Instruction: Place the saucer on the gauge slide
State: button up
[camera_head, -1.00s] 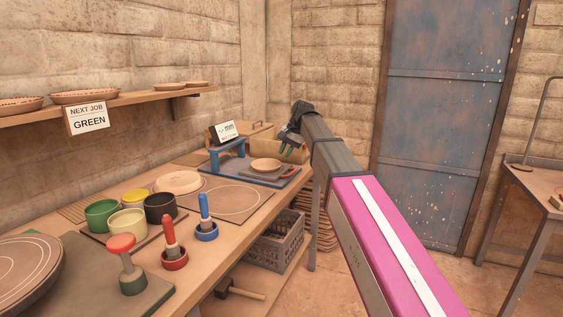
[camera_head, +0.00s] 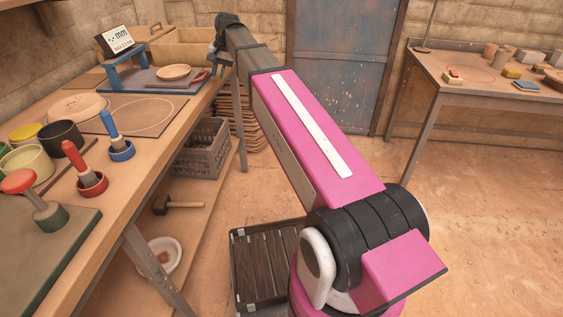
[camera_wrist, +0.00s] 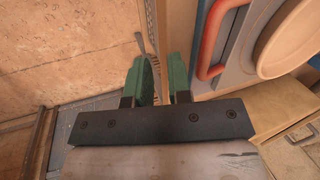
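The saucer (camera_head: 174,72), a small cream-tan dish, rests upright within the gauge, on its grey-blue bed (camera_head: 135,82), in front of the blue bridge (camera_head: 124,66). I cannot tell whether a separate slide lies under it. A red handle (camera_head: 198,78) sits at the bed's right end. In the wrist view the saucer (camera_wrist: 288,42) is at upper right, with the red handle (camera_wrist: 213,42) between it and my gripper. My gripper (camera_wrist: 163,80) has two green fingers a narrow gap apart, with nothing between them. It hangs just off the bed's right end, touching neither saucer nor handle.
A wooden box (camera_head: 180,45) stands behind the gauge. Stampers, glaze pots and a round board (camera_head: 78,107) occupy the bench nearer me. A grey crate (camera_head: 203,150) sits under the bench. Another table (camera_head: 480,80) stands right, with open floor between.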

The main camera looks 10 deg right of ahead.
jog(key=s+d+f+h, duration=0.1)
jog(key=s+d+f, duration=0.5)
jog(key=f, duration=0.4)
jog(key=s+d+f+n+h, duration=0.1)
jog(key=s+d+f, duration=0.6)
jog(key=s+f, duration=0.2)
jog(key=s+d+f+n+h, duration=0.1)
jog(key=s+d+f, duration=0.6)
jog(key=f, duration=0.6)
jog(key=shift+s+g+h, duration=0.3)
jog(key=shift+s, duration=0.4)
